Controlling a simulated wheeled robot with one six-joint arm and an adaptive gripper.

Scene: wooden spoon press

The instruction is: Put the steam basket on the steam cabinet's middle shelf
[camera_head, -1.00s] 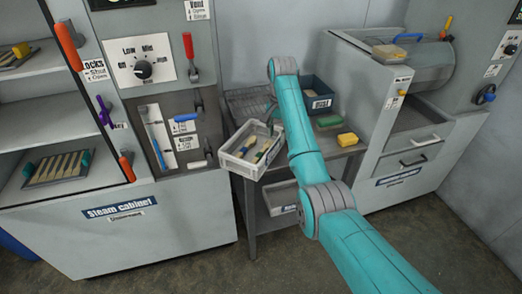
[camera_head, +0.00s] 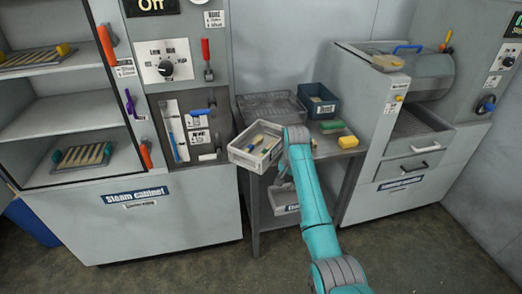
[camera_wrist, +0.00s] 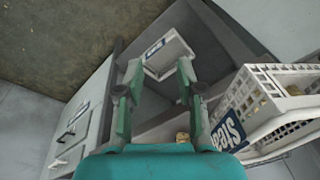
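The white basket (camera_head: 240,158) sits on the side table, overhanging its front left edge, with several spoon-like pieces inside. It also shows in the wrist view (camera_wrist: 228,135), to the right of my fingers, with a partly readable blue label. My gripper (camera_wrist: 160,72) is open and empty. In the head view my gripper (camera_head: 284,172) is low at the table's front, just right of the basket and partly hidden by my arm. The steam cabinet (camera_head: 175,220) stands open at left. Its middle shelf (camera_head: 65,116) is bare.
The cabinet's top shelf (camera_head: 90,62) and bottom shelf (camera_head: 120,168) carry racks of spoons. A wire rack, a dark blue bin (camera_head: 320,108), a green block and a yellow sponge (camera_head: 347,142) share the table. A white bin (camera_wrist: 168,55) is on the table's lower shelf.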

